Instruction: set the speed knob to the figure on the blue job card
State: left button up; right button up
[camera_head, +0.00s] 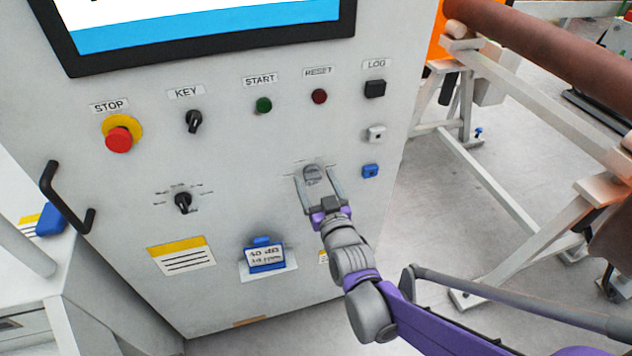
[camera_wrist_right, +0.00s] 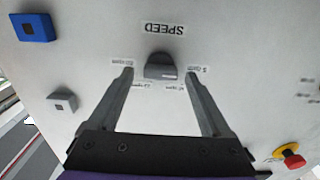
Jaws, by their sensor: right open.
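The grey speed knob (camera_head: 313,174) is on the right part of the panel front. In the right wrist view the knob (camera_wrist_right: 161,66) sits under an upside-down SPEED label (camera_wrist_right: 163,29), with small rpm marks around it that are too blurred to read surely. My right gripper (camera_head: 319,186) is open, one finger on each side of the knob. In the wrist view its fingers (camera_wrist_right: 159,76) show gaps to the knob. The blue job card (camera_head: 265,256) hangs low on the panel; its handwritten lower line seems to end in rpm, but its figure is unclear. My left gripper is out of view.
The panel also carries a red stop button (camera_head: 119,138), a key switch (camera_head: 194,121), another black rotary knob (camera_head: 183,202), start (camera_head: 264,105) and reset (camera_head: 319,96) buttons, and a blue square fitting (camera_head: 371,171) just right of the gripper. A gantry frame (camera_head: 490,190) stands at the right.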

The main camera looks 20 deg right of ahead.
grip_shut()
dwell(0.3)
jog(key=m, duration=0.5)
jog(key=shift+d+m, duration=0.15)
jog(key=shift+m, duration=0.15)
jog(key=m, duration=0.6)
jog(key=shift+d+f, duration=0.1)
dwell(0.5)
grip_release()
